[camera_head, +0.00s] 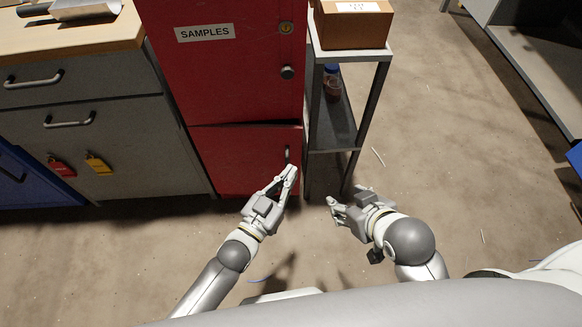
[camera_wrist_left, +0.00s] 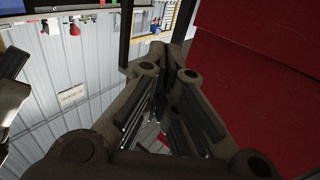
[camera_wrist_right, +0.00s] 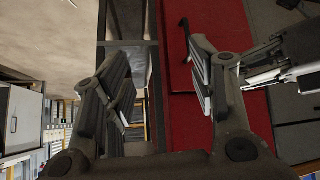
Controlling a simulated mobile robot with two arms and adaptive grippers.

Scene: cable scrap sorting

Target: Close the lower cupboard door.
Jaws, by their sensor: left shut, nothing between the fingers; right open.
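The red lower cupboard door (camera_head: 232,165) is below the red upper door marked SAMPLES (camera_head: 215,75). A thin dark gap shows along its top edge; I cannot tell if it is fully flush. Its dark handle (camera_head: 287,153) is near its right edge and also shows in the right wrist view (camera_wrist_right: 185,38). My left gripper (camera_head: 291,171) is shut and empty, its tips in front of the door's right side near the handle; contact is unclear. A red panel (camera_wrist_left: 265,75) fills the right of the left wrist view. My right gripper (camera_head: 334,204) is open and empty, right of the door.
A grey metal shelf stand (camera_head: 337,125) stands right beside the cupboard, with a cardboard box (camera_head: 352,25) on top and a bottle (camera_head: 332,85) inside. A grey drawer cabinet (camera_head: 110,130) with red and yellow tags is on the left. The floor (camera_head: 445,150) on the right is mostly clear.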

